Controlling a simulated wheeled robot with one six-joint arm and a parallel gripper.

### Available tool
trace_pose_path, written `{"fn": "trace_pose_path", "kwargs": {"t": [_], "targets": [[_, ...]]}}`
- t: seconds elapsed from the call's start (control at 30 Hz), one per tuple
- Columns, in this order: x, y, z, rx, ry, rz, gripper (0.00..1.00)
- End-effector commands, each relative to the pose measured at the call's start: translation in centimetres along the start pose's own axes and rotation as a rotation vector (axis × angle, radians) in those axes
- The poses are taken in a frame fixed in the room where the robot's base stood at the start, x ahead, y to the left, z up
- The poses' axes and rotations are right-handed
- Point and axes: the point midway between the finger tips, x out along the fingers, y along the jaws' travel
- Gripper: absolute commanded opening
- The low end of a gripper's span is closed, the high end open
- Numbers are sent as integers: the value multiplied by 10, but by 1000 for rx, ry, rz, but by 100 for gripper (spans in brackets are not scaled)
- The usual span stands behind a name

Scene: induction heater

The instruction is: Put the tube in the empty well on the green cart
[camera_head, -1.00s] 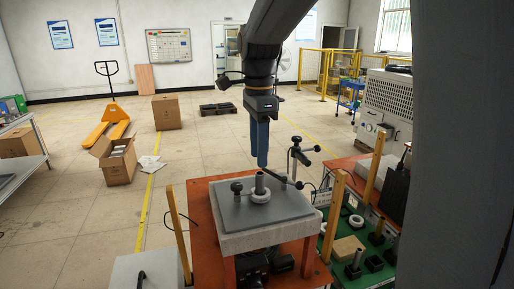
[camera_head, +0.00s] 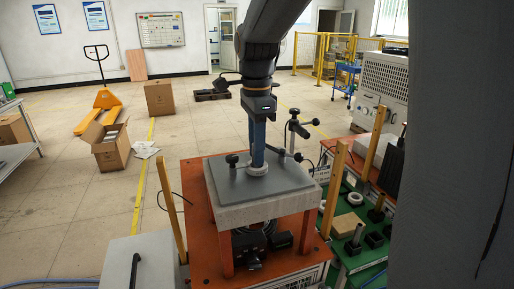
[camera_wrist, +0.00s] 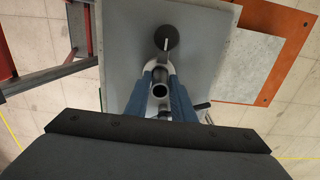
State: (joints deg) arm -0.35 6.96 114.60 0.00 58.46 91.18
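The grey metal tube (camera_wrist: 160,90) stands upright on the grey-topped heater (camera_head: 225,186), inside a white ring (camera_head: 257,170). In the head view my fingers hide most of the tube. My gripper (camera_head: 257,160) points straight down over the heater, its blue fingertips low near the ring. In the wrist view the gripper (camera_wrist: 161,82) has one finger on each side of the tube and looks open, with no clear grip on it. The green cart (camera_head: 345,262) is at the right. It carries black well blocks; one block (camera_head: 374,239) shows no tube, and others hold upright grey tubes.
A dark knobbed post (camera_head: 232,160) stands on the heater top close to the left of my fingers. A jointed stand (camera_head: 297,130) is behind it. A cardboard box (camera_head: 347,225) lies on the cart.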

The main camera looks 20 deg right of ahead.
Motion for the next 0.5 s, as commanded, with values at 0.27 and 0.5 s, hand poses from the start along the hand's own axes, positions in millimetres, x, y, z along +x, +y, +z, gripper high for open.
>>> {"fn": "trace_pose_path", "kwargs": {"t": [0.27, 0.5], "targets": [[-1, 0, 0, 0, 0, -1, 0], [-10, 0, 0, 0, 0, -1, 0]]}}
